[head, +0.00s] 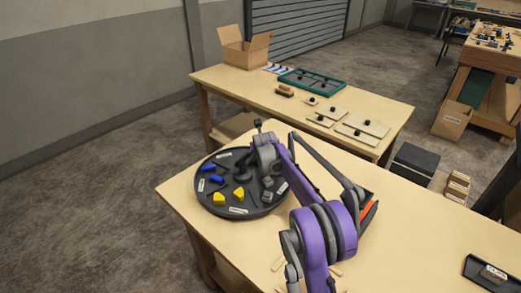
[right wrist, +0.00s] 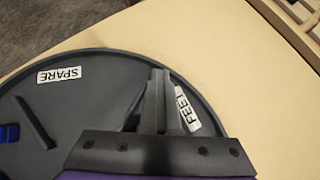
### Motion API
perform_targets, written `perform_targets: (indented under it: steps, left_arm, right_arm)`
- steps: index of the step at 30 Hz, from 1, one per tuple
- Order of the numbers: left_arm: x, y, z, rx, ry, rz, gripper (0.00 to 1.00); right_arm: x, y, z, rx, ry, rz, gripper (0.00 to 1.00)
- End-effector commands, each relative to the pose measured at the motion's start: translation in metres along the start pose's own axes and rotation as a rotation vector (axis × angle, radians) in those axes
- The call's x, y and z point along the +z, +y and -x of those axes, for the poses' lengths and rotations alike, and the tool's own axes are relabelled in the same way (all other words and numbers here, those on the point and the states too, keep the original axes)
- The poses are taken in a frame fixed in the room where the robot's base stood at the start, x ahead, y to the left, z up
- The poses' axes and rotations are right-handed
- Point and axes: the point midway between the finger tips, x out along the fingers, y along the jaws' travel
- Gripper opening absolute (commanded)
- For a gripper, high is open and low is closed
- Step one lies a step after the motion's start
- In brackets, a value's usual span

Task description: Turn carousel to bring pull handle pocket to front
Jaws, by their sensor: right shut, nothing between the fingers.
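The carousel (head: 211,207) is a round dark tray with dividers and white labels on the near left part of the table. Blue pieces (head: 216,179), yellow pieces (head: 238,197) and grey pieces (head: 267,182) lie in its pockets. In the right wrist view, the SPARE label (right wrist: 59,75) and the FEET label (right wrist: 187,108) are readable. I cannot make out a pull handle label. My right gripper (right wrist: 159,78) is shut and empty, over the carousel beside the FEET label; whether it touches the tray is unclear. My right arm hides the carousel's far right part. My left gripper is not in view.
A second table behind holds an open cardboard box (head: 244,48), a green tray (head: 312,80) and several flat boards (head: 362,127). Small wooden boxes (head: 457,187) and a black block (head: 415,163) stand to the right. The table between arm and boxes is mostly clear.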

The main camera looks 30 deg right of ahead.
Motion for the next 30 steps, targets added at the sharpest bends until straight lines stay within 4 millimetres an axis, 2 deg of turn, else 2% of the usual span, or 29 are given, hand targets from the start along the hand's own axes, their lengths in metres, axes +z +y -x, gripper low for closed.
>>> perform_targets:
  steps: [1,20,23,30]
  left_arm:
    - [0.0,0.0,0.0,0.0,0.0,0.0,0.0]
    - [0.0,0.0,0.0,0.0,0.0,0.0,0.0]
    - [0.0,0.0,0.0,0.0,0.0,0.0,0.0]
    - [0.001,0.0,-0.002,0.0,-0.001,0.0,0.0]
  right_arm:
    - [0.004,-0.007,-0.001,-0.006,-0.01,0.001,0.0]
    - [0.004,-0.006,0.003,-0.002,-0.01,0.003,0.0]
    - [0.003,-0.005,0.015,-0.001,-0.009,0.003,0.0]
    - [0.001,-0.001,0.06,0.002,-0.007,0.005,0.0]
